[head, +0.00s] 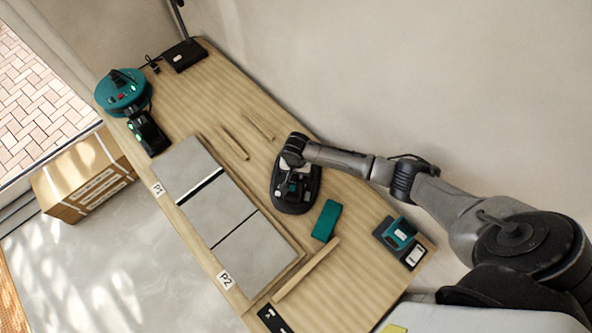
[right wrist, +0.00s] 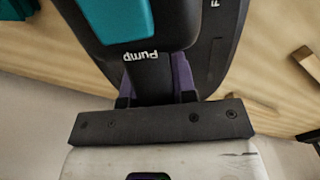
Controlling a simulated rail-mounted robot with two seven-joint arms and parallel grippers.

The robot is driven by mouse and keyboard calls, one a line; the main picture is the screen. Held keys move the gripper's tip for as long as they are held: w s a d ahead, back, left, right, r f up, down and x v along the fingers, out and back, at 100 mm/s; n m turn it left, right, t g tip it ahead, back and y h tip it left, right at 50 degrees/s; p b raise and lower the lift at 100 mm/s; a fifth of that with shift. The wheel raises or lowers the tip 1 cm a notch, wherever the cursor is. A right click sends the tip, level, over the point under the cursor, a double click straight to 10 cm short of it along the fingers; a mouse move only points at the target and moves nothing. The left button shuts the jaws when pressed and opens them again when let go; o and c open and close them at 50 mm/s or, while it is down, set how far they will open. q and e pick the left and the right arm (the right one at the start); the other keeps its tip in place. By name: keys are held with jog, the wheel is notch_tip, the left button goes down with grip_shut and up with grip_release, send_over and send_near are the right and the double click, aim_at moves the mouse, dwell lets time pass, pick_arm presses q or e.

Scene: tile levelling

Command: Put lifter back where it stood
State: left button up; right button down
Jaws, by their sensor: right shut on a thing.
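The lifter (head: 283,203) is a dark, rounded tool at the middle of the wooden bench, right of the row of grey tiles (head: 218,206). My right gripper (head: 290,184) is over it and shut on its handle. In the right wrist view the lifter (right wrist: 205,45) shows a black body, a teal part and the word "Pump" on the dark handle between my fingers. The gripper covers part of the lifter. I cannot tell whether its underside touches the bench. My left gripper is not in view.
A teal block (head: 326,220) lies close beside the lifter. Thin wooden strips (head: 233,143) lie behind, and a longer one (head: 306,269) in front. A teal device (head: 401,234) stands at the right edge, a round teal one (head: 121,91) at the far left. The wall borders the bench.

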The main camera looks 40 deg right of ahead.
dwell(0.6)
jog(key=shift+f, duration=0.45)
dwell(0.4)
jog(key=c, duration=1)
grip_release()
jog(key=shift+w, duration=0.1)
jog(key=shift+o, duration=0.8)
jog(key=shift+f, duration=0.1)
notch_tip(320, 180, up, 12)
jog(key=shift+r+p, duration=0.15)
jog(key=shift+p, duration=0.65)
jog(key=shift+r, duration=0.85)
